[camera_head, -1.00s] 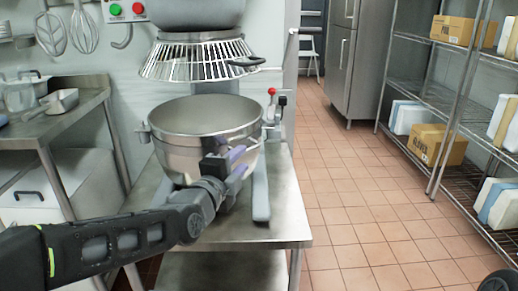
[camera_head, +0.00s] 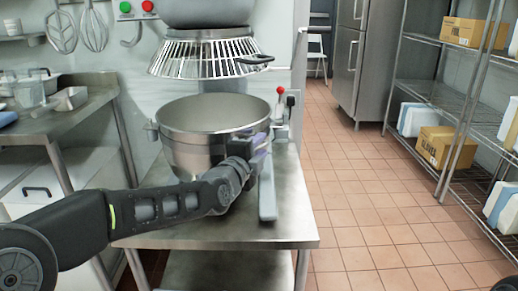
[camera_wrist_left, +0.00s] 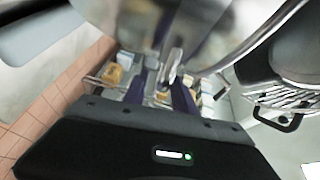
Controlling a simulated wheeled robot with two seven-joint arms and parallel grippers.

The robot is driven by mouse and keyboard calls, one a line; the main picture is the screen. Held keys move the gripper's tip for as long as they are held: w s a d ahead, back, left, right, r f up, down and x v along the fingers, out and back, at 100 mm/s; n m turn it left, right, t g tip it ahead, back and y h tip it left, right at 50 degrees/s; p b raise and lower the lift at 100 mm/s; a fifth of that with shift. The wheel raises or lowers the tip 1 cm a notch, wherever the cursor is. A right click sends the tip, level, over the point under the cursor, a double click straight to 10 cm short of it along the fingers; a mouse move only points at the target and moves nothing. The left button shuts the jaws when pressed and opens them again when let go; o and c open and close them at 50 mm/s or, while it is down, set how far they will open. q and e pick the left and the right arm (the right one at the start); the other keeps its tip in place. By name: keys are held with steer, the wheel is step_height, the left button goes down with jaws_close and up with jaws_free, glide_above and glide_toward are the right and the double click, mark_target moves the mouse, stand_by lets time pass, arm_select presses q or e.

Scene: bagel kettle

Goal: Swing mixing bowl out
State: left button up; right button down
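The steel mixing bowl (camera_head: 190,148) sits under the mixer's wire guard (camera_head: 205,57), upright, with a small ear (camera_head: 151,131) on its left side. My left gripper (camera_head: 262,143) is at the bowl's right front side, just below the rim. In the left wrist view its two purple fingers (camera_wrist_left: 162,95) stand apart, with a small shiny metal part (camera_wrist_left: 173,66) between or just beyond their tips. The bowl's curved wall (camera_wrist_left: 130,25) fills the top of that view. Whether the fingers touch the metal part cannot be told. My right gripper is out of view.
The mixer stands on a steel table (camera_head: 290,215); a red-knobbed lever (camera_head: 281,91) is right of the bowl. A side table (camera_head: 75,115) with containers is at left. Wire shelving (camera_head: 460,100) with boxes is at right. The tiled floor (camera_head: 350,190) between is clear.

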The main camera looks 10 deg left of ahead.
arm_select(q)
steer(key=shift+c, duration=0.5)
jaws_close()
steer(key=shift+f, duration=0.1)
stand_by(0.8)
